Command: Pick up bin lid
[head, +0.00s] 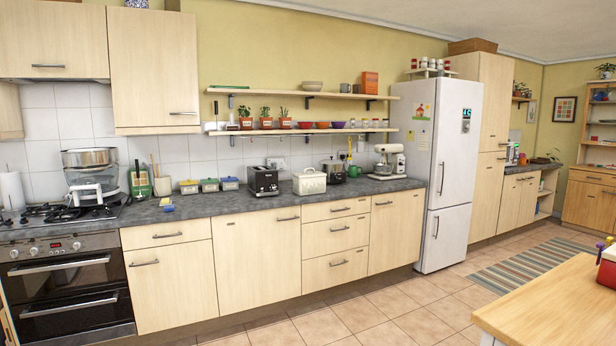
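No floor bin shows in the head view. A cream, boxy container (309,182), which looks like a bread bin, stands on the grey worktop right of the black toaster. Its top (309,173) looks closed by a lid with a small handle. Three small tubs with lids, yellowish (189,187), green (209,185) and blue (229,183), stand further left on the worktop. I cannot tell for sure which lid is the bin lid. My gripper is not in view.
The toaster (263,181) stands just left of the cream container, and a dark appliance (333,171) and stand mixer (390,160) are to its right. A wooden table (560,305) fills the lower right. The tiled floor (390,310) before the cabinets is clear.

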